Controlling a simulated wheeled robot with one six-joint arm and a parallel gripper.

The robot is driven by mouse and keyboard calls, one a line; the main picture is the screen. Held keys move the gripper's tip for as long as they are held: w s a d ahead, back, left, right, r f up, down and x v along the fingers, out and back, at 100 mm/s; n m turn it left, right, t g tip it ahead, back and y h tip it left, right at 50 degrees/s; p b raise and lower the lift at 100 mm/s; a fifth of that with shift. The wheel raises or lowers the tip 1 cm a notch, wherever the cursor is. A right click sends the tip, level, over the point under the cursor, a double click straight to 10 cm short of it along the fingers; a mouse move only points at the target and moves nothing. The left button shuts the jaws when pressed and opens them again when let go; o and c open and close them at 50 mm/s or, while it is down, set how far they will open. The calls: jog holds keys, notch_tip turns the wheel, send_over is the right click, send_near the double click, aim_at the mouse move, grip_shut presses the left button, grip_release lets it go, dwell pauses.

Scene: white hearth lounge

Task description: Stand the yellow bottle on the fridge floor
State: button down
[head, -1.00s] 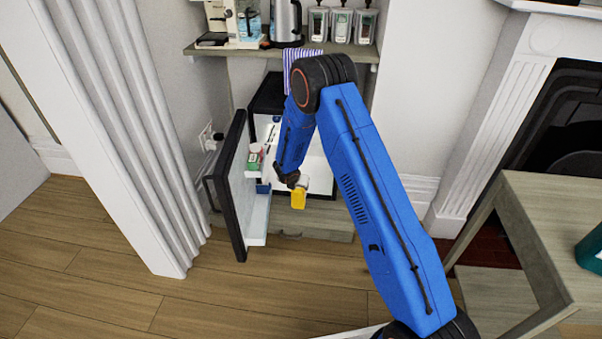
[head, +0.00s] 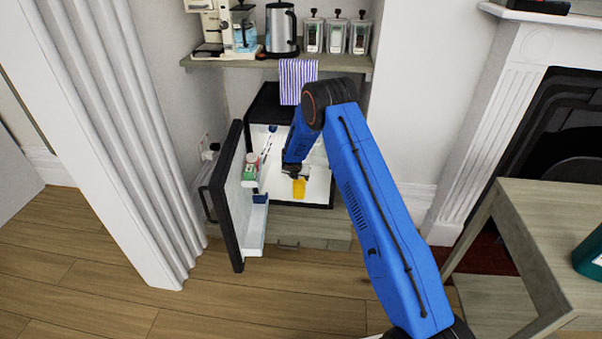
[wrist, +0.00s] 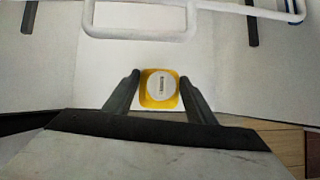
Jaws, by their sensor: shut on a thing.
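The yellow bottle (head: 299,188) is in my gripper (head: 297,176), at the open front of the small black fridge (head: 266,101). In the wrist view the bottle (wrist: 159,88) shows its top, with a round white cap, between the two dark fingers of my gripper (wrist: 159,87). My gripper is shut on it. The white fridge floor (head: 318,190) lies around and behind the bottle in the head view. I cannot tell whether the bottle touches the floor. My blue arm hides part of the fridge inside.
The fridge door (head: 229,195) stands open at the left, with small items (head: 251,167) in its shelves. A shelf (head: 345,66) above holds a kettle (head: 281,29) and jars. A striped towel (head: 297,80) hangs from it. A white wire rack (wrist: 140,34) shows inside the fridge.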

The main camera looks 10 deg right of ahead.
jog(key=w, duration=0.1)
jog(key=w+d, duration=0.1)
jog(key=w, duration=0.2)
jog(key=shift+d, duration=0.35)
jog(key=shift+f, duration=0.2)
jog(key=c, duration=0.8)
grip_release()
jog(key=shift+o, duration=0.2)
jog(key=v, duration=1.2)
jog(key=shift+r, duration=0.15)
